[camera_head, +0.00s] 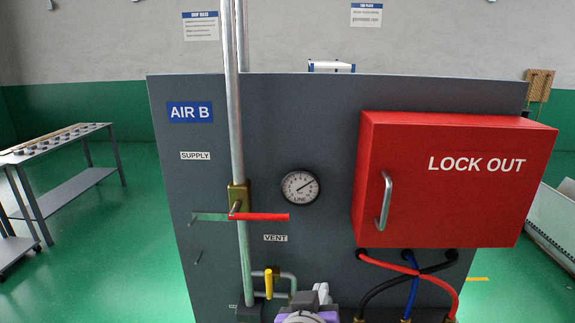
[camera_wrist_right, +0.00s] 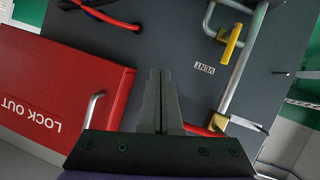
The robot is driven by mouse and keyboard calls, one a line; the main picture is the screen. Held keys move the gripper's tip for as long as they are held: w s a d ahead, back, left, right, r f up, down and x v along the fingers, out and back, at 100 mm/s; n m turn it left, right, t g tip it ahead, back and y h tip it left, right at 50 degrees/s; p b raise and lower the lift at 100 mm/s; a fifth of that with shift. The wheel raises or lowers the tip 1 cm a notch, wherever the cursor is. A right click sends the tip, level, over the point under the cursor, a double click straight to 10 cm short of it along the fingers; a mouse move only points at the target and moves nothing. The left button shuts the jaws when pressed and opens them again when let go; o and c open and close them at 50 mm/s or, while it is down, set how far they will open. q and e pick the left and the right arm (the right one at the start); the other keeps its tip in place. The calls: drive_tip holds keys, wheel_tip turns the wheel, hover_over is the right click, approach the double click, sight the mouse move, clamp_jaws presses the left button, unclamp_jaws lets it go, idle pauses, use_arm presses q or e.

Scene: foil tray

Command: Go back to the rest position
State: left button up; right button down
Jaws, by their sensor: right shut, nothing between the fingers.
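My right gripper (camera_head: 322,293) shows at the bottom centre of the head view, in front of the grey panel and below the gauge. In the right wrist view its two dark fingers (camera_wrist_right: 160,75) lie together with nothing between them. The grey panel (camera_head: 330,130) carries a red valve handle (camera_head: 260,217), which lies level across the supply pipe. A yellow valve handle (camera_head: 268,284) stands upright beside the VENT label, left of my gripper. In the right wrist view the fingers partly hide the red handle (camera_wrist_right: 205,131). My left gripper is not in view.
A red LOCK OUT box (camera_head: 455,180) with a metal handle juts from the panel at right. Hoses (camera_head: 440,279) hang below it. A round gauge (camera_head: 300,187) sits at the centre. A table (camera_head: 60,139) stands far left, with open green floor between.

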drive_tip(key=s+d+f+g+y, duration=0.1)
drive_tip(key=s+d+f+g, duration=0.1)
drive_tip(key=f, duration=0.6)
drive_tip(key=s+d+f+g+y, duration=0.1)
drive_tip(key=s+d+f+g, duration=0.1)
drive_tip(key=s+d+f, duration=0.2)
drive_tip(key=s+d+f+g+y, duration=0.1)
drive_tip(key=d+f, duration=0.6)
drive_tip(key=f, duration=0.7)
drive_tip(key=s+g, duration=0.1)
drive_tip(key=s, duration=0.1)
drive_tip(key=shift+s+d+f+g, duration=0.2)
drive_tip(key=shift+s+g, duration=0.1)
drive_tip(key=shift+g, duration=0.1)
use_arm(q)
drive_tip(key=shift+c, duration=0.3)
